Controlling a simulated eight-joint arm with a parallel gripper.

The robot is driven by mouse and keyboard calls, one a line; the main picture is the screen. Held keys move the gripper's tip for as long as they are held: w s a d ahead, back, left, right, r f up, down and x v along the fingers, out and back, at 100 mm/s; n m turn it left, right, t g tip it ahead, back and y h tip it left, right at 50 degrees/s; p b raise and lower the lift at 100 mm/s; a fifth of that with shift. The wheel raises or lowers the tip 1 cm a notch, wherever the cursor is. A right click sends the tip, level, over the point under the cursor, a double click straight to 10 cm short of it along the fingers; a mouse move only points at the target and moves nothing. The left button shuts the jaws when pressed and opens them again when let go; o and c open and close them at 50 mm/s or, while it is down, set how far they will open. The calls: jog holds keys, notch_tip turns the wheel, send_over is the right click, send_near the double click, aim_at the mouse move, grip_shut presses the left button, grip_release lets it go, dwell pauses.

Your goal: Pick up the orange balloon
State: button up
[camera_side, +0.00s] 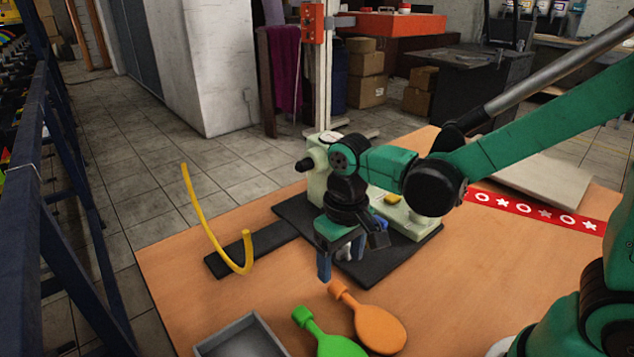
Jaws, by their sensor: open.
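The orange balloon (378,325) lies flat on the wooden table near the front, its neck (337,290) pointing up and left. A green balloon (338,345) lies just left of it, partly cut off by the bottom edge. My gripper (335,266) points down, open and empty. In the picture it is just above the orange balloon's neck. How high it is over the table I cannot tell. My gripper and wrist hide part of the machine behind.
A pale green machine (413,222) stands on a black base plate (425,246) behind my gripper. A yellow curved rod (203,222) rises at left. A grey tray (246,338) sits front left. A red patterned strip (540,212) lies at right. The table (480,275) is clear right of the orange balloon.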

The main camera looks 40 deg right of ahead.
aim_at(339, 285)
jog(key=shift+a+f, duration=0.1)
jog(key=shift+f, duration=2.9)
jog(key=c, duration=1)
